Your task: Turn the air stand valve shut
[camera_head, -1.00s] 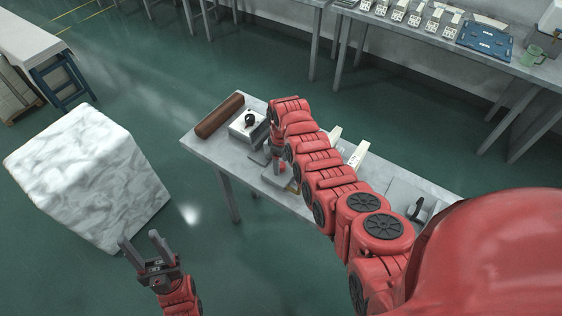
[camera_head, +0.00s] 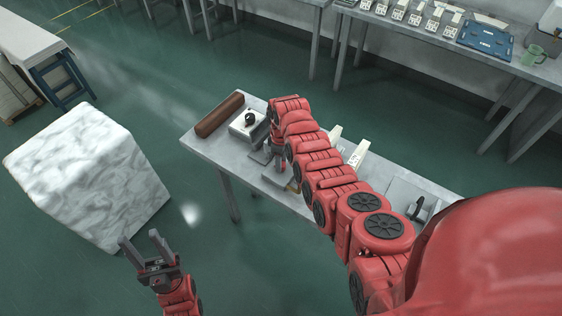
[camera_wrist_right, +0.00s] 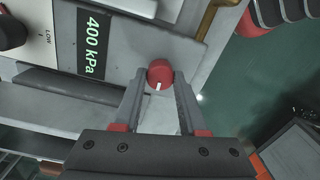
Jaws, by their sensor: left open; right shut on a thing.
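The air stand valve is a red round knob (camera_wrist_right: 160,74) with a white mark, in the right wrist view. It sits at the edge of a grey body beside a green-lit display (camera_wrist_right: 93,45) reading 400 kPa. My right gripper (camera_wrist_right: 160,80) is shut on the knob, one finger on each side. In the head view my right arm reaches over the bench, and the knob and fingertips cannot be made out. My left gripper (camera_head: 150,246) is open and empty, low at the left, away from the bench.
A black knob (camera_wrist_right: 10,32) labelled LOW shows in the wrist view. A white marbled block (camera_head: 85,170) stands on the floor beyond my left gripper.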

